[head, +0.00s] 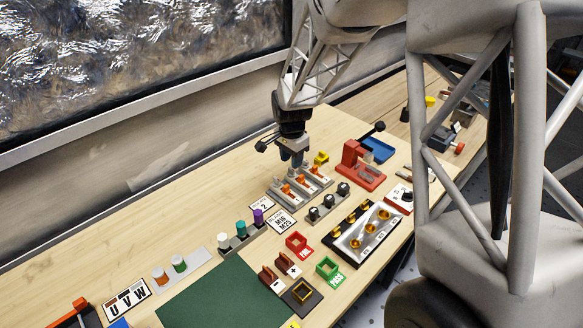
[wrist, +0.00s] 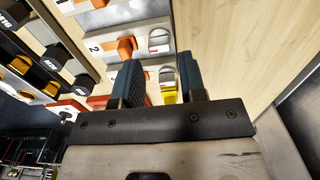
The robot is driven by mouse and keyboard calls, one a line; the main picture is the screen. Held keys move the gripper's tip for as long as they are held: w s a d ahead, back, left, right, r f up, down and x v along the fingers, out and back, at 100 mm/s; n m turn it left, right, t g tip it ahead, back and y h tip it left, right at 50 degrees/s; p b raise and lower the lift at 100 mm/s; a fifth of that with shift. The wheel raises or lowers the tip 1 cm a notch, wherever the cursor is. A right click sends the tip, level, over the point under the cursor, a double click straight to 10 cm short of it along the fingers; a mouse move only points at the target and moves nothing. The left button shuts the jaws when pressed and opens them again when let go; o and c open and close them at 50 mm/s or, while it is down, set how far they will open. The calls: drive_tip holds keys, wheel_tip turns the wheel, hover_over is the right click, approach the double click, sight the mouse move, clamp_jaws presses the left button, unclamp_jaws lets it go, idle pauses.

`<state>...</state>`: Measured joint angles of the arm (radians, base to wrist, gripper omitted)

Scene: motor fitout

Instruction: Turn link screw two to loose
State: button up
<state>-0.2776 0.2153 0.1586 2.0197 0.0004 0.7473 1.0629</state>
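Several grey link strips (head: 276,199) with orange screw knobs stand side by side on the bench, under my gripper. In the wrist view, a strip marked 2 (wrist: 95,48) carries an orange knob (wrist: 127,46) and a rounded grey end with a small red mark (wrist: 160,53). My gripper (wrist: 160,72) is open and empty, with its two dark blue fingers apart. The knob of strip 2 lies just above and left of the left finger in that view. In the head view my gripper (head: 292,160) points down over the strips; its fingertips partly hide them.
A red clamp-like fixture (head: 358,165) and a blue tray (head: 378,149) stand right of the strips. A yellow piece (head: 321,158) is close behind my gripper. Bare wood (head: 215,190) lies to the left.

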sight(291, 171)
drive_tip(key=shift+f, duration=1.85)
drive_tip(key=shift+c, duration=0.3)
drive_tip(key=c, duration=0.6)
